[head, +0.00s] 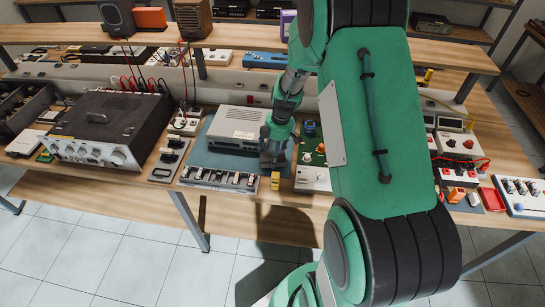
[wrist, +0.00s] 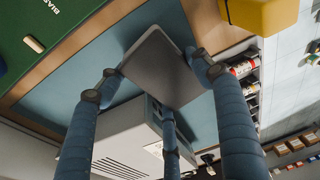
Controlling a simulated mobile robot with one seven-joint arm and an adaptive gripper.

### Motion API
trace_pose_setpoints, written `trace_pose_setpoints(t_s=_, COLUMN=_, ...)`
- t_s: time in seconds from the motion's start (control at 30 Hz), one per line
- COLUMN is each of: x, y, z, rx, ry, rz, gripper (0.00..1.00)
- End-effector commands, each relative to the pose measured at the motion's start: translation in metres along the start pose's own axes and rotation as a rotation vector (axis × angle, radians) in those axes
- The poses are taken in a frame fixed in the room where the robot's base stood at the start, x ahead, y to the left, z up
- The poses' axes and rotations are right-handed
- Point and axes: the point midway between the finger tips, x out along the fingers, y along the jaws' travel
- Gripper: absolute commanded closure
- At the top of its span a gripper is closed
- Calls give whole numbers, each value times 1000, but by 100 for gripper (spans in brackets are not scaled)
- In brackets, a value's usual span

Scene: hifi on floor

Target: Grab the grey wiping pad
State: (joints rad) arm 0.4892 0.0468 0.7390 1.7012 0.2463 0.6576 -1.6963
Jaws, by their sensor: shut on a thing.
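The grey wiping pad (wrist: 160,65) shows in the wrist view as a flat, dark grey square between my fingertips. My gripper (wrist: 158,75) is shut on it, with fingers at its left and right edges and another finger below. In the head view my gripper (head: 272,157) points down at the workbench, just right of a light grey boxed device. The pad cannot be made out clearly there. I cannot tell whether the pad touches the blue mat (wrist: 50,97) under it.
The grey device (head: 238,126) stands close left of my gripper. A green-topped control panel (head: 313,160) is close right. A shelf (head: 235,38) runs behind.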

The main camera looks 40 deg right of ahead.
Motion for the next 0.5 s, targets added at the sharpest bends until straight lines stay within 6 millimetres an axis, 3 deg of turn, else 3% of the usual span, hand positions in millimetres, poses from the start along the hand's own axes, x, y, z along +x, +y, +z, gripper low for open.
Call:
trace_pose_setpoints(t_s=0.3, x=-51, y=0, z=-8, rx=-1, ry=0, rz=1, gripper=60)
trace_pose_setpoints(t_s=0.5, x=-72, y=0, z=-11, rx=-1, ry=0, rz=-1, gripper=60)
